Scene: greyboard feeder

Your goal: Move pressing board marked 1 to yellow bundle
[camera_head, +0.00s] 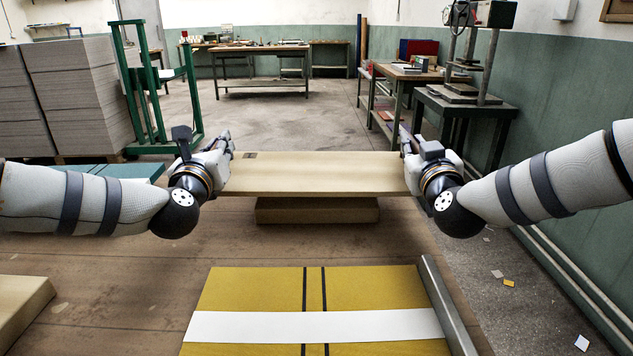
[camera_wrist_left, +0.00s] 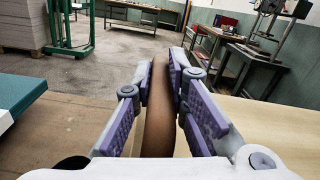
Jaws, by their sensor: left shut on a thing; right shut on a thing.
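A pale wooden pressing board (camera_head: 315,175) spans between my two grippers beyond the yellow bundle. A small dark mark shows near its far left corner, too small to read. My left gripper (camera_head: 226,142) is shut on the board's left end. In the left wrist view the purple pads (camera_wrist_left: 168,90) close on its brown edge (camera_wrist_left: 158,125). My right gripper (camera_head: 406,142) is shut on the right end. The yellow bundle (camera_head: 250,290) lies at the front of the table, with two dark straps and a white band across it.
A wooden block (camera_head: 317,211) shows below the board; whether they touch is unclear. A metal rail (camera_head: 447,305) runs along the bundle's right side. Another pale board (camera_head: 20,305) lies at the left front. A teal stack (camera_head: 120,170) is at left. Bare table separates block and bundle.

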